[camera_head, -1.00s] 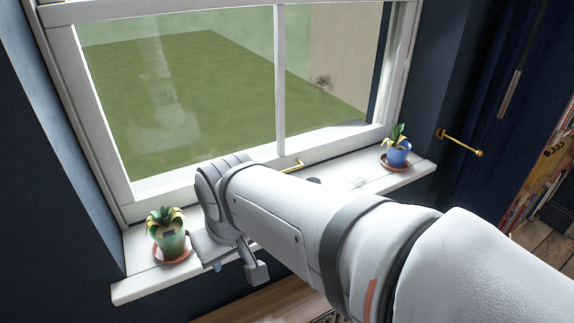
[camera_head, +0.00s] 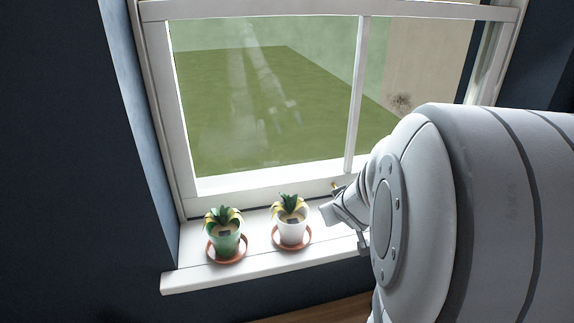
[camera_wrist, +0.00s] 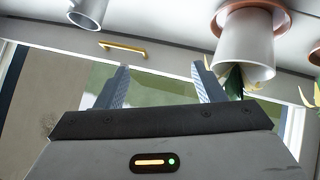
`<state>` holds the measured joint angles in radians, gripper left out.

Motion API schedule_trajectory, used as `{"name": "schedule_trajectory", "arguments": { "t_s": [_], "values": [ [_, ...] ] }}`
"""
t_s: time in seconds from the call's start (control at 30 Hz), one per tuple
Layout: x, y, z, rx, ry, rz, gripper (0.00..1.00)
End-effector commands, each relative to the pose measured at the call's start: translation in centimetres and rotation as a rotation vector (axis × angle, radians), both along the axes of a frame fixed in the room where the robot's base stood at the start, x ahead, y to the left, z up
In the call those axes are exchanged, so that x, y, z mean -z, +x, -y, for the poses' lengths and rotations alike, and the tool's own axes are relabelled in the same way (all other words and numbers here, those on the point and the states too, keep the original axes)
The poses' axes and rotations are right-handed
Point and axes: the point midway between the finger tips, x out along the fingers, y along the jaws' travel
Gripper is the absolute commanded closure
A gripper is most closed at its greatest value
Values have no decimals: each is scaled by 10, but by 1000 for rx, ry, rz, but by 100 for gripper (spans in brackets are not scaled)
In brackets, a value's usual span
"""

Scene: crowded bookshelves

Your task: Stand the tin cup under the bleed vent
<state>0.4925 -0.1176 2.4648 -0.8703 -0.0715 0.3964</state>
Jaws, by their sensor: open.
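A plain grey metallic cylinder, which looks like the tin cup (camera_wrist: 88,11), shows at the top left of the wrist view, partly cut off by the frame's edge. The wrist picture is upside down, and the cup seems to stand on the sill. My gripper (camera_wrist: 160,80) is open and empty, its fingers between the cup and a white plant pot (camera_wrist: 245,48). In the head view my gripper (camera_head: 343,226) is over the sill just right of the white pot (camera_head: 291,232). There the cup is not visible, with my arm across that side. I cannot make out a bleed vent.
The white window sill (camera_head: 205,276) also holds a green plant pot (camera_head: 225,243) on a terracotta saucer, left of the white pot. A brass window handle (camera_wrist: 122,48) is near my fingers. The sill's left end is clear.

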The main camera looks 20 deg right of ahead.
Motion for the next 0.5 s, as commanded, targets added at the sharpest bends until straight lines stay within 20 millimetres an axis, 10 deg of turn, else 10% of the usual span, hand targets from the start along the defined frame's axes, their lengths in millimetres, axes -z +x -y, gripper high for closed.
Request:
{"name": "schedule_trajectory", "arguments": {
  "t_s": [0.03,0.2,0.5],
  "values": [
    [12,2,39,57,-54,68,37],
    [47,4,99,-33,-85,251,37],
    [91,-45,147,-171,-17,598,37]
  ]
}}
